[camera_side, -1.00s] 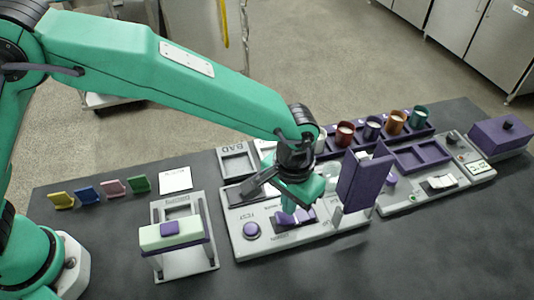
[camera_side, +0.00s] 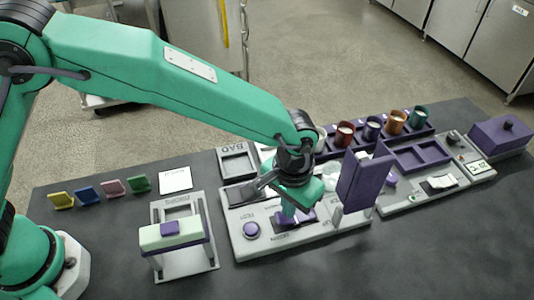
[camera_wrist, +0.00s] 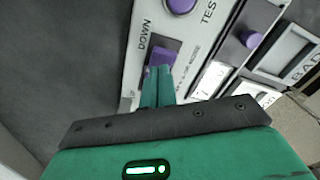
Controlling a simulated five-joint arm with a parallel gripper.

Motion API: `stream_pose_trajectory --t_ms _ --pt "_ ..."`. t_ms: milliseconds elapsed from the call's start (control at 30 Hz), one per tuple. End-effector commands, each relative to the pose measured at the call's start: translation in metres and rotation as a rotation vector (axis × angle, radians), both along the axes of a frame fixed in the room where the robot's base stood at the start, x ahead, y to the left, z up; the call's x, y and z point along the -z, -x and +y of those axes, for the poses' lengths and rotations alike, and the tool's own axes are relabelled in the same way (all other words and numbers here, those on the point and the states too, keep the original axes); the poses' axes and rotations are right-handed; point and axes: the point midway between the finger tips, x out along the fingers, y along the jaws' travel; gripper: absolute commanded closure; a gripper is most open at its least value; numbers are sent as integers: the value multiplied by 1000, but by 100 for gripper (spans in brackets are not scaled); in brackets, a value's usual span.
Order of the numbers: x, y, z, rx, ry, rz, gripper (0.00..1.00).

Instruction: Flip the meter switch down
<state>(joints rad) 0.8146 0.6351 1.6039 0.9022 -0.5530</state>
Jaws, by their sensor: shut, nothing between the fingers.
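The purple meter switch (camera_side: 306,216) sits in a dark slot on the light grey panel (camera_side: 240,252). In the wrist view the switch (camera_wrist: 163,56) shows just beyond my fingertips, near the printed word DOWN. My gripper (camera_side: 288,213) points down at the switch, with its fingers together and nothing held. In the wrist view the closed fingertips of my gripper (camera_wrist: 158,70) overlap the near part of the switch. They look touching or very close, but I cannot tell contact. The fingers hide part of the switch, so its exact tilt is unclear.
A round purple TEST button (camera_side: 251,230) is left of the switch. A tall purple block (camera_side: 362,182) stands close on the right. A BAD tray (camera_side: 237,162) is behind, and a row of cups (camera_side: 372,128) stands farther back. The table front is clear.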

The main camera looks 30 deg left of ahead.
Motion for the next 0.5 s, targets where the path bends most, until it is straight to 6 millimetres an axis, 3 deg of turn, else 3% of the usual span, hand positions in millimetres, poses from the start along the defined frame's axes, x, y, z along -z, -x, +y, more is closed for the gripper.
stream_pose_trajectory --t_ms 500 --pt "6 0 0 0 -1 1 100"
